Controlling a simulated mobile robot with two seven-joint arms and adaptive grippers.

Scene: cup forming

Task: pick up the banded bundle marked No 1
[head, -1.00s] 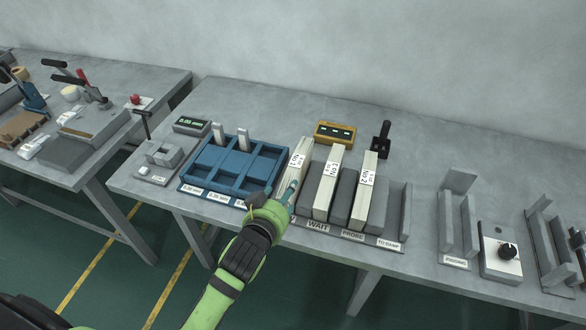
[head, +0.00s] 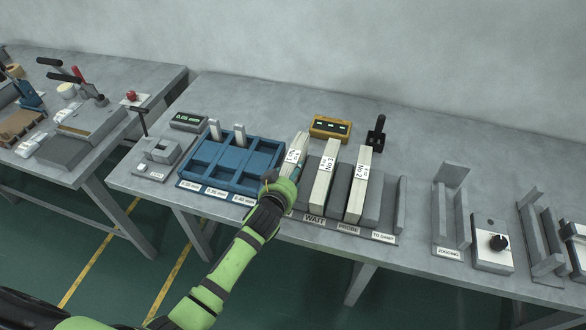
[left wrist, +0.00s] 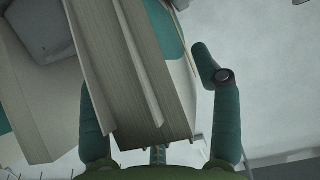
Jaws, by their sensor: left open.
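Three pale banded bundles with white labels stand in a grey slotted rack (head: 377,236). The left bundle (head: 297,146) has a label too small to read surely. The middle bundle's label (head: 327,167) seems to read No 1 upside down. The right bundle (head: 359,180) reads No 2. My left gripper (head: 294,172) is at the near end of the left bundle and hides its lower part. In the left wrist view a pale layered bundle (left wrist: 145,85) lies between the two teal fingers of my open left gripper (left wrist: 150,78). A gap shows beside the right finger.
A blue compartment tray (head: 235,165) stands just left of the rack. A yellow display box (head: 330,127) and a black lever (head: 376,132) stand behind it. Grey uprights (head: 450,210) and a knob box (head: 492,245) are to the right. Bare table lies between.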

